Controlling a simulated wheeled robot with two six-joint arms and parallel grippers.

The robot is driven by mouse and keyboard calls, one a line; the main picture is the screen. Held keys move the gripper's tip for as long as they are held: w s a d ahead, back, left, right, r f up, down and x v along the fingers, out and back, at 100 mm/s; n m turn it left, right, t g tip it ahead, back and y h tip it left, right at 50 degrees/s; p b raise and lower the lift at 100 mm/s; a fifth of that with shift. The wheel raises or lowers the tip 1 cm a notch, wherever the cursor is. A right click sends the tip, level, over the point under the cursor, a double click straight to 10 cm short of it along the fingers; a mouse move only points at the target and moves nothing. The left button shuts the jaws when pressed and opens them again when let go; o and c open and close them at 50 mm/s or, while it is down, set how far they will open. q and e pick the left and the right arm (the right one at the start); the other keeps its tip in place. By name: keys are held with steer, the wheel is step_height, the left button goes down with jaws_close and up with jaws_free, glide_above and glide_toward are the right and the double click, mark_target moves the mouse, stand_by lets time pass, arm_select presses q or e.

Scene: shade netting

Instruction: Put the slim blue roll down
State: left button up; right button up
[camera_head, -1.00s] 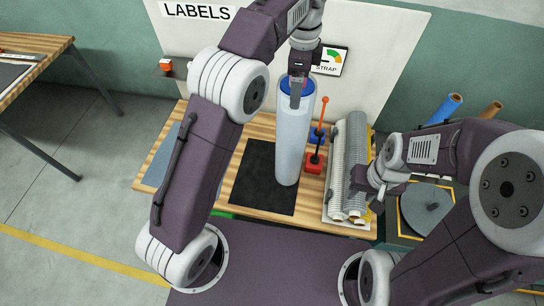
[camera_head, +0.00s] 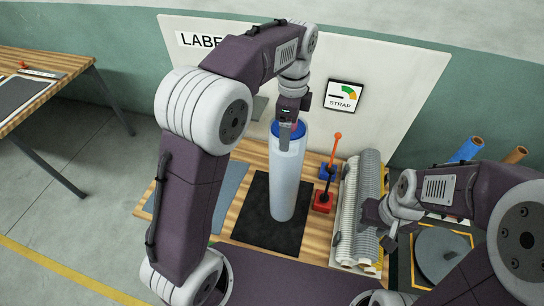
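A pale blue-white roll (camera_head: 290,180) with a blue core at its top stands upright over the black mat (camera_head: 256,230). My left gripper (camera_head: 287,131) is shut on its top rim, with one finger in front of the blue core. The far finger is hidden. Whether the roll's bottom touches the mat cannot be told. My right gripper (camera_head: 377,228) is open and empty beside the grey rolls (camera_head: 358,205). A slimmer, darker blue roll (camera_head: 466,151) stands at the back right, away from both grippers.
A red block (camera_head: 322,202) and a blue block (camera_head: 328,171) with upright levers stand just right of the held roll. A blue-grey sheet (camera_head: 229,195) lies left of the mat. A backboard (camera_head: 395,75) rises behind the wooden table. A brown roll (camera_head: 515,154) stands at the far right.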

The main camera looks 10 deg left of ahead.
arm_select(q)
steer(key=s+a+f, duration=0.1)
steer(key=f, duration=0.1)
steer(key=s+a+f+p, duration=0.1)
steer(key=f, duration=0.1)
steer(key=s+a+f, duration=0.1)
steer(key=a+f, duration=0.1)
steer(key=shift+f, duration=0.5)
steer(key=o, duration=2.1)
steer(key=shift+c, duration=0.2)
step_height(320, 180, up, 12)
glide_above(272, 151)
steer(key=shift+s, duration=0.35)
